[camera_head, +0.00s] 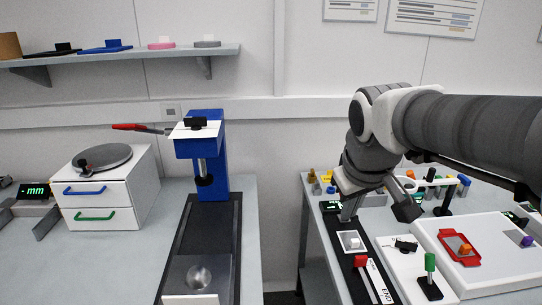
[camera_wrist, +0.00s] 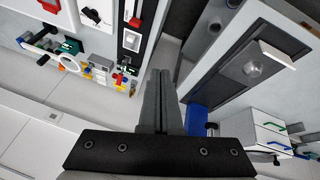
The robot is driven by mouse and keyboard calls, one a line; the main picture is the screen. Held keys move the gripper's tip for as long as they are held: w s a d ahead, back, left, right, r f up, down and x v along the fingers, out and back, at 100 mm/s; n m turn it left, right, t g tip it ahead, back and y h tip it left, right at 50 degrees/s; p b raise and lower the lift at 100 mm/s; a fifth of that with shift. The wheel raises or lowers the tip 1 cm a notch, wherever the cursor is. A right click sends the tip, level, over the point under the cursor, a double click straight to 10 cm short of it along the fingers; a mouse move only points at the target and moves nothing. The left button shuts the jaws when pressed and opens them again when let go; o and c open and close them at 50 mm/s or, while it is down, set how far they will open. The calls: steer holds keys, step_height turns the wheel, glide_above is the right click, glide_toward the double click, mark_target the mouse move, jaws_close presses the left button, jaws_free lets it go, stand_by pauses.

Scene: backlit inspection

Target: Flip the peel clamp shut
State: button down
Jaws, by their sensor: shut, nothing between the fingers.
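My gripper (camera_head: 347,216) is shut and empty, pointing down above the black-bedded fixture (camera_head: 334,244) on the right bench. In the wrist view its two grey fingers (camera_wrist: 161,75) lie together, with the gap between the benches beyond them. The fixture carries a light square plate (camera_head: 352,241) and a small red-topped part (camera_head: 361,262) beside a white strip marked END. The red part also shows in the wrist view (camera_wrist: 135,22), left of the fingers and apart from them. No part is clearly recognisable as the peel clamp, and I cannot tell its position.
A blue stand (camera_head: 208,155) with a red-handled lever (camera_head: 127,127) is on the left bench, beside a white drawer box (camera_head: 105,190). A green-topped post (camera_head: 430,262) and a white panel with a red tray (camera_head: 460,243) are right of the fixture. A gap separates the benches.

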steer(key=w+d+f+n+h, duration=0.2)
steer(key=w+d+f+n, duration=0.1)
steer(key=w, duration=0.8)
steer(key=w+d+f+n+h, duration=0.1)
steer(key=w+d+f+n, duration=0.15)
steer(key=w, duration=0.85)
steer(key=w+f+n+h, duration=0.3)
steer(key=w+f+n, duration=0.1)
steer(key=w+f, duration=0.5)
steer(key=n+h, duration=0.1)
steer(key=n, duration=0.2)
glide_toward(329, 204)
step_height(329, 204, up, 4)
steer(key=shift+w+f+b, duration=0.15)
steer(key=shift+f+b, duration=0.15)
steer(key=shift+b, duration=0.2)
steer(key=x, duration=1)
steer(key=shift+d+r, duration=0.2)
steer(key=shift+r, duration=0.2)
steer(key=shift+s+d+r, duration=0.15)
steer(key=shift+s+r, duration=0.4)
steer(key=shift+r, duration=0.15)
steer(key=shift+s+d+r, duration=0.15)
steer(key=shift+s+r, duration=0.35)
steer(key=shift+r, duration=0.2)
